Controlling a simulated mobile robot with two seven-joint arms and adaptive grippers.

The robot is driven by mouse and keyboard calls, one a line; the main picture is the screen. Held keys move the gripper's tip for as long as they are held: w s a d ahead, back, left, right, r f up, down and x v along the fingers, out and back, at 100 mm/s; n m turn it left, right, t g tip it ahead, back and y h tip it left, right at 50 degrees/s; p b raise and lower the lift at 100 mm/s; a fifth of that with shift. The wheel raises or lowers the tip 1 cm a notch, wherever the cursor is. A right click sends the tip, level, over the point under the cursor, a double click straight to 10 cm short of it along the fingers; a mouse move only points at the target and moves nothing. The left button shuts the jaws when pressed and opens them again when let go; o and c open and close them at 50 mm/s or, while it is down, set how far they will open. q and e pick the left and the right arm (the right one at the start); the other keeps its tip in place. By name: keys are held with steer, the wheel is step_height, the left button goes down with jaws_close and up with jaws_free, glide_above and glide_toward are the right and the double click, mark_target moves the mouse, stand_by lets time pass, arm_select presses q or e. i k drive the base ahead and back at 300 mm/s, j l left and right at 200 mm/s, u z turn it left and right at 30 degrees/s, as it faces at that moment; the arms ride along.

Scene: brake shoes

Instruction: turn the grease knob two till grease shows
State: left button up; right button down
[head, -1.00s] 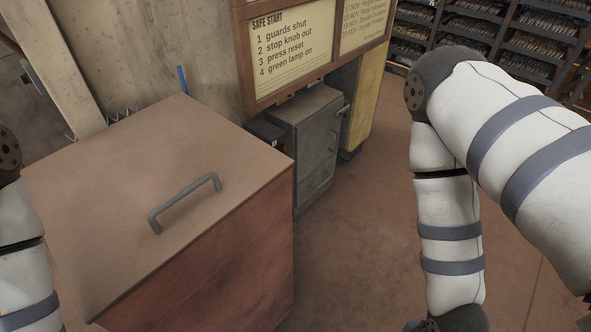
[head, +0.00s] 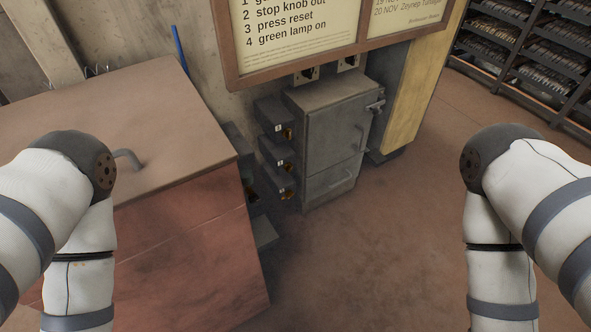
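Several small dark units with brass-coloured parts stick out beside a grey metal cabinet. The upper one (head: 286,133), a middle one (head: 287,166) and a lower one (head: 287,194) stand in a column along its left side. Each carries a small pale tag, too small to read surely, so I cannot tell which is knob two. No grease can be made out at this size. Both my arms reach down at the sides of the head view. Neither gripper shows; both are below or outside the picture.
The grey cabinet (head: 335,130) has a latch and handles. A large reddish bin (head: 190,230) with a handled lid stands close on the left, near the units. A framed sign (head: 300,65) hangs above. Brown floor (head: 390,230) is clear in front and right; racks (head: 540,60) stand farther back.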

mark_target(287, 167)
steer(key=i+l, duration=0.1)
steer(key=l, duration=0.25)
steer(key=i+l, duration=0.15)
steer(key=l, duration=0.2)
steer(key=i+l, duration=0.1)
steer(key=l, duration=0.25)
steer(key=i+l, duration=0.1)
steer(key=l, duration=0.25)
steer(key=i+l, duration=0.15)
steer(key=l, duration=0.2)
steer(key=l+z, duration=0.05)
